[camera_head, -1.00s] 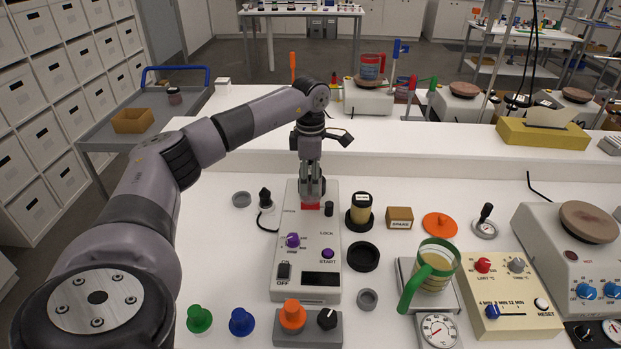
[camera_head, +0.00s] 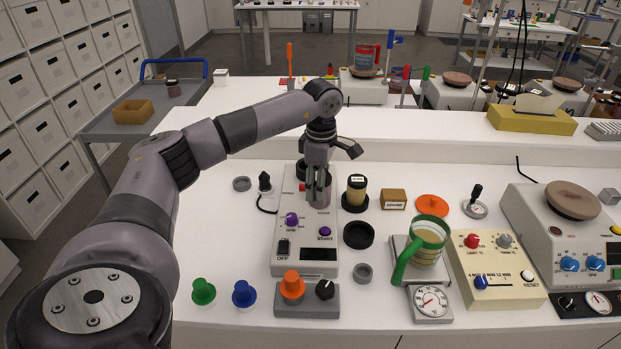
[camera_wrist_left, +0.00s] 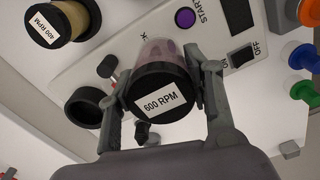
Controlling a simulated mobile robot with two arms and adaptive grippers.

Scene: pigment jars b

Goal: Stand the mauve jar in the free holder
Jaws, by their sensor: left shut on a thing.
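The mauve jar (camera_wrist_left: 162,92), with a black lid labelled "600 RPM", is between the fingers of my left gripper (camera_wrist_left: 165,70) in the left wrist view. The gripper is shut on it. In the head view my left gripper (camera_head: 319,192) holds the jar over the white device, left of the jar of yellow pigment; the fingers partly hide the mauve jar. An empty black round holder (camera_head: 358,235) lies on the table just right of the device, nearer me than the yellow jar. My right gripper is not in view.
The yellow jar (camera_head: 357,187) stands in another black holder. The white device (camera_head: 290,255) has purple knobs. A green-handled mug (camera_head: 425,240) stands right of the empty holder, and a small grey ring (camera_head: 362,273) lies in front of it.

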